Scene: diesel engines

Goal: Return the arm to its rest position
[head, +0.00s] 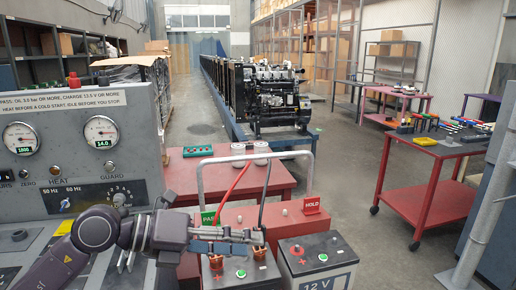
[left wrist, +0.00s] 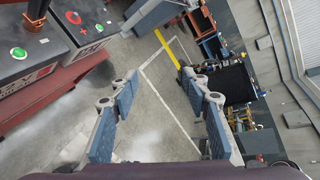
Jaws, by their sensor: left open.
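My left arm (head: 95,230) comes in from the lower left of the head view, in front of the grey control panel. Its left gripper (head: 256,236) points right and shows in front of the batteries. In the left wrist view the left gripper (left wrist: 160,84) has its two blue-padded fingers wide apart. Only bare floor with painted lines shows between them, so it is empty. Whether the gripper touches a battery cannot be told. My right arm and right gripper are not in view.
Two batteries, a left one (head: 238,272) and a right one (head: 318,262), stand by a red bench with a metal hoop (head: 200,170). Red and black cables run down there. The gauge panel (head: 75,130) is at left. An engine (head: 270,95) and red cart (head: 430,175) stand farther back.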

